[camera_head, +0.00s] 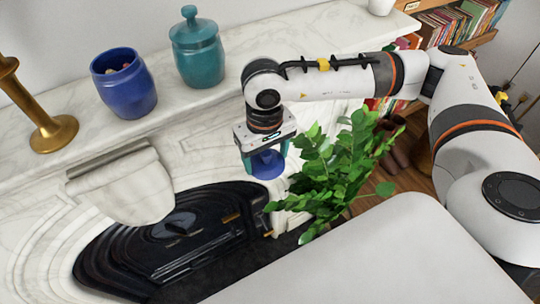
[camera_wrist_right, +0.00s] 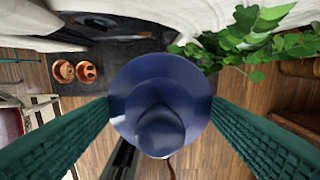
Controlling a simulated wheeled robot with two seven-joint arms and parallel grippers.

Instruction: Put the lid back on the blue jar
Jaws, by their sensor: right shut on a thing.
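The blue jar (camera_head: 125,88) stands upright and open on the marble mantel, with some small pinkish things showing inside its mouth. The blue lid (camera_head: 268,165) is held by my right gripper (camera_head: 265,157), out in front of the mantel and lower than its top, to the right of the jar. In the right wrist view the lid (camera_wrist_right: 160,85) sits between the two green ribbed fingers (camera_wrist_right: 160,125), its knob towards the camera. The lid is apart from the jar. My left gripper is not in view.
A lidded teal jar (camera_head: 198,55) stands just right of the blue jar. A brass candlestick (camera_head: 45,120) stands to its left. A leafy green plant (camera_head: 335,165) is close right of my gripper. The black fireplace insert (camera_head: 170,240) lies below.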

